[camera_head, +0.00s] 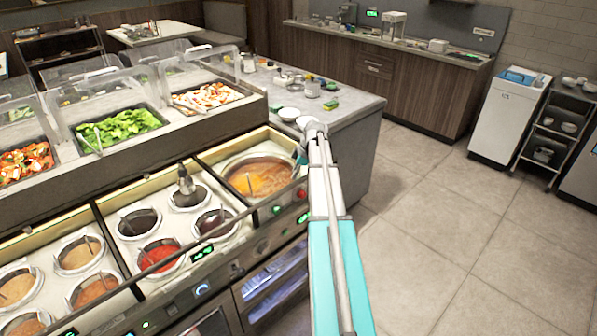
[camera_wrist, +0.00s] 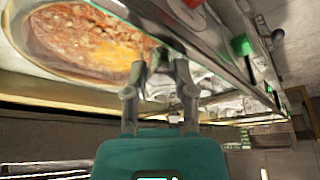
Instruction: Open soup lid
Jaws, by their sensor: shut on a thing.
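The round soup well (camera_head: 232,166) is at the right end of the counter and shows orange-brown soup (camera_head: 262,180). In the wrist view the soup (camera_wrist: 95,40) fills the upper left, inside a pale rim. The soup lid is hard to make out; it seems to be clear, with the soup showing through it. My gripper (camera_head: 302,158) is at the right edge of the well. In the wrist view my gripper (camera_wrist: 160,62) is shut at that edge, apparently on the lid's handle or rim; the fingertips hide the exact contact.
Sauce wells (camera_head: 160,255) with ladles lie left of the soup. Trays of greens (camera_head: 122,130) and other food sit behind on a raised shelf under clear guards. A grey side counter (camera_head: 345,105) with bowls stands beyond my gripper. The floor (camera_head: 450,220) at right is clear.

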